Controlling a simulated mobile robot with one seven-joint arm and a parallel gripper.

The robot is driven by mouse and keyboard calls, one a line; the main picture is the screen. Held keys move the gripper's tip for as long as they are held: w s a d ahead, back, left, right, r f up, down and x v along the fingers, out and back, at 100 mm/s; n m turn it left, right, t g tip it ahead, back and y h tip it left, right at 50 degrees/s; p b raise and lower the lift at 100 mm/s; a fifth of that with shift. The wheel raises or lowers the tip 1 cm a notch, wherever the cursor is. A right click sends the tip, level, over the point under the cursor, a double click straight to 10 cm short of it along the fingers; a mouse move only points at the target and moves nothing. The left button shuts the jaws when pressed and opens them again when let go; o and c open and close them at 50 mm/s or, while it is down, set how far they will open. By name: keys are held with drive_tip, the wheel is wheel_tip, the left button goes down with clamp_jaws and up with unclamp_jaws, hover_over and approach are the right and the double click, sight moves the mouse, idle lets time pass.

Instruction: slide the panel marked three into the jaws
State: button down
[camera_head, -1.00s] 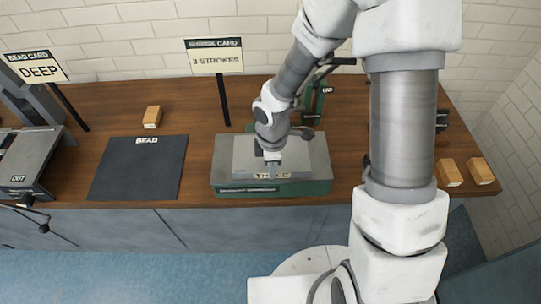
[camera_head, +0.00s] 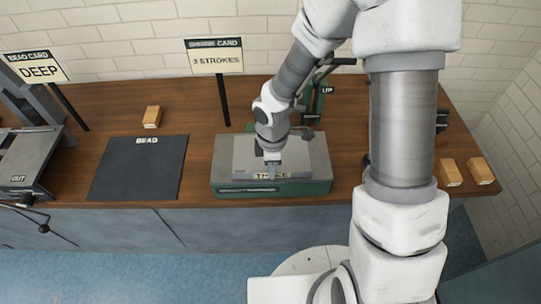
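The grey panel (camera_head: 245,158) lies flat on top of a green-sided base (camera_head: 225,189), its front edge close to the base's front. A light label reading THREE (camera_head: 262,176) shows at its front, partly covered by my gripper. My gripper (camera_head: 272,172) points down at the label, at the front edge of the panel. Its fingers are too small to tell whether they are open or closed on the panel. A green machine with a lever and an UP tag (camera_head: 327,90) stands behind the base, partly hidden by my arm. Its jaws cannot be made out.
A dark BEAD mat (camera_head: 138,170) lies to the left, with a wooden block (camera_head: 152,117) behind it. A SHRINK CARD sign (camera_head: 215,57) reads 3 STROKES; a BEAD CARD sign (camera_head: 36,68) reads DEEP. A grey machine marked OUT (camera_head: 25,165) stands far left. Two wooden blocks (camera_head: 465,172) lie right.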

drive_tip(key=shift+w, duration=0.4)
drive_tip(key=shift+w+p, duration=0.75)
drive_tip(key=shift+w, duration=1.9)
drive_tip(key=c, duration=1)
unclamp_jaws()
drive_tip(key=shift+d, duration=0.1)
drive_tip(key=shift+o, duration=0.4)
drive_tip(key=o, duration=0.5)
wheel_tip(320, 180, up, 7)
drive_tip(key=p, duration=0.5)
drive_tip(key=shift+p, duration=0.35)
